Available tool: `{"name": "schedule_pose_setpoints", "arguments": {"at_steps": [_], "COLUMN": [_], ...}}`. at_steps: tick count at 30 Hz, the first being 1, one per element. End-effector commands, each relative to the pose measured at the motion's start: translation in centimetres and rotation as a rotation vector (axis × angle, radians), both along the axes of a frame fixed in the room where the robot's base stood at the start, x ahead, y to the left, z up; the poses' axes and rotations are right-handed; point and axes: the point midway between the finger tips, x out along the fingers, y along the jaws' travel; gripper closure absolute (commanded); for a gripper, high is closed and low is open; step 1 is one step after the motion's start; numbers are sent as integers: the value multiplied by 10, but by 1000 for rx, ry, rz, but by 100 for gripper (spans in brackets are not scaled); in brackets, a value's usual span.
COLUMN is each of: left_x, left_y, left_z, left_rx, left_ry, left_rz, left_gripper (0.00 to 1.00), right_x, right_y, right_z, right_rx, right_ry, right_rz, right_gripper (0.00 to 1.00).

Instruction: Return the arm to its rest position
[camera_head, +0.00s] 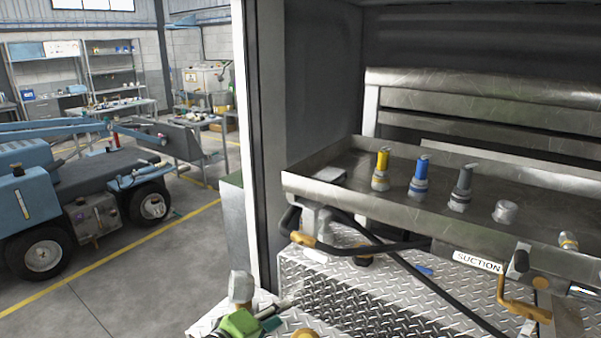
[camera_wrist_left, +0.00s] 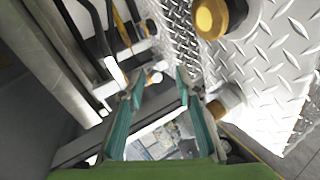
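My left gripper (camera_head: 274,313) shows at the bottom of the head view, with a green body and teal fingers, low by the left edge of the diamond-plate surface. In the left wrist view the two teal fingers (camera_wrist_left: 156,84) stand apart with nothing held between them, so it is open. Most of the left arm is outside the head view. My right gripper is in neither view.
A metal tray (camera_head: 330,195) holds yellow (camera_head: 381,170), blue (camera_head: 420,176) and grey (camera_head: 461,187) fittings. Black hoses (camera_head: 400,246) cross in front, above the diamond plate (camera_head: 340,290). A grey cabinet post (camera_head: 262,140) stands left; open floor (camera_head: 170,270) lies beyond.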

Motion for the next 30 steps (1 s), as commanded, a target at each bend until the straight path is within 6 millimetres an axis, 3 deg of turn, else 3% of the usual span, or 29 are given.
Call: {"name": "schedule_pose_setpoints", "arguments": {"at_steps": [1, 3, 6, 12, 18, 26, 30], "left_x": [-30, -72, -132, -219, -280, -346, -335], "left_y": [10, 26, 51, 89, 117, 148, 146], "left_z": [-27, -58, -92, -123, -130, -127, -163], "left_rx": [113, 284, 507, 792, 960, 1120, 1114], "left_ry": [24, 53, 102, 188, 256, 341, 349], "left_rz": [-33, -95, -193, -358, -483, -632, -637], "left_gripper": [69, 69, 69, 69, 69, 69, 69], "right_x": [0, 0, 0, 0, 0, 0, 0], "right_y": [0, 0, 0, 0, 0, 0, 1], "right_z": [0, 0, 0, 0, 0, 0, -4], "right_rx": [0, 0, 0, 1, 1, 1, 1], "right_ry": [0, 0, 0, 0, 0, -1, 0], "right_rz": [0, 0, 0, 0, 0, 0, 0], "right_gripper": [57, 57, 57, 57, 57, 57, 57]}}
